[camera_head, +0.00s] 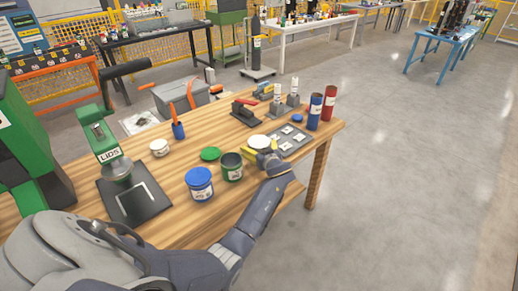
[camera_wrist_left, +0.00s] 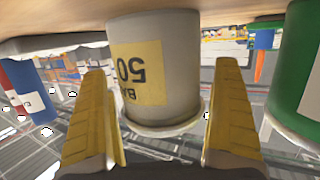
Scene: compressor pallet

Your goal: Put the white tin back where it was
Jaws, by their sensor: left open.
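A white tin (camera_head: 260,141) with a pale top stands near the table's right end, just left of the grey tray (camera_head: 288,153). In the left wrist view, which is upside down, the greyish-white tin (camera_wrist_left: 185,55) shows a yellow label with "50". My left gripper (camera_head: 261,153) is at the tin. Its yellow fingers (camera_wrist_left: 162,75) are open, one on either side of the tin, with gaps visible. My right gripper is not in view.
An open green tin (camera_head: 232,173) and a blue tin (camera_head: 200,187) stand left of my gripper, with a green lid (camera_head: 210,153) behind. Blue (camera_head: 314,111) and red (camera_head: 329,104) cylinders stand beyond the tray.

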